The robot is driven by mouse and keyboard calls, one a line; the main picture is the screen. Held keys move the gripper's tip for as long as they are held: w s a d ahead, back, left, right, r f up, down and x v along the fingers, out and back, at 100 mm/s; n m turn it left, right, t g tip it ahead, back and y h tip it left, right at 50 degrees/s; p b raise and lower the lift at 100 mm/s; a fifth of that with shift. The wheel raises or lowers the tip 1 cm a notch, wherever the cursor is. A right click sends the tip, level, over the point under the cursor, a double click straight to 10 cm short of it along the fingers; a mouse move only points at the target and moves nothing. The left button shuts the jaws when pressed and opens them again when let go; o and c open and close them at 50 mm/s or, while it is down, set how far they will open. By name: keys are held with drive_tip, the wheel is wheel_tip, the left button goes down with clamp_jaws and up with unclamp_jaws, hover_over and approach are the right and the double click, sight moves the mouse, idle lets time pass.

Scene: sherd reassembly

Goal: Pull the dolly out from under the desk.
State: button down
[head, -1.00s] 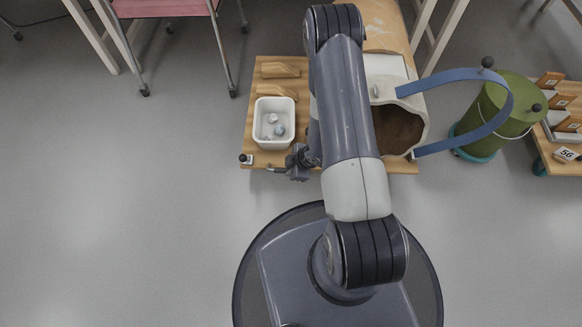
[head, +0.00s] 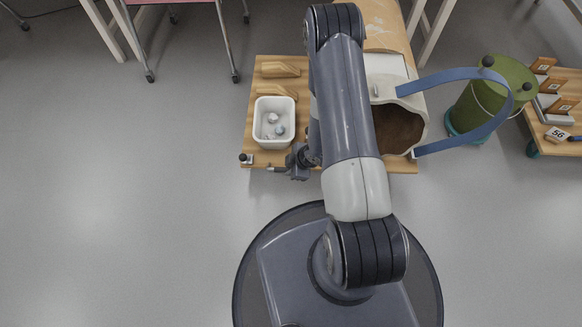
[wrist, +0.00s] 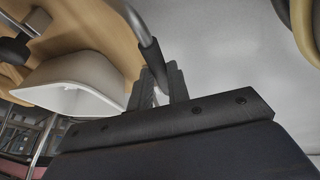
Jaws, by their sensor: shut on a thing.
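The dolly (head: 257,90) is a flat wooden deck, lying ahead of me and partly hidden by my arm. Its far end runs up between white desk legs, and the desk top is not visible. A metal bar handle (head: 275,168) is at its near edge and shows as a curved grey tube in the wrist view (wrist: 149,48). My gripper (head: 287,168) is at this handle, shut on it; the fingers also show in the wrist view (wrist: 156,92). The deck carries a white bin (head: 262,138) with small pieces inside, wooden blocks (head: 280,70) and a large pale, open-mouthed vessel (head: 384,88).
Another low wooden platform (head: 555,148) stands far right. The floor left and near is clear.

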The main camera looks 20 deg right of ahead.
drive_tip(key=c, duration=1.3)
unclamp_jaws()
drive_tip(key=shift+c, duration=0.2)
drive_tip(key=p+v, duration=0.4)
drive_tip(key=v, duration=0.6)
drive_tip(key=shift+s+r+p, duration=0.15)
drive_tip(key=shift+r+p, duration=0.2)
drive_tip(key=shift+d, duration=0.1)
drive_tip(key=b+x, duration=0.5)
drive_tip(key=x, duration=0.6)
drive_tip(key=shift+f, duration=0.1)
drive_tip(key=shift+w+r, duration=0.2)
drive_tip(key=shift+r, duration=0.05)
drive_tip(key=shift+w+d, duration=0.2)
drive_tip(key=shift+w, duration=0.1)
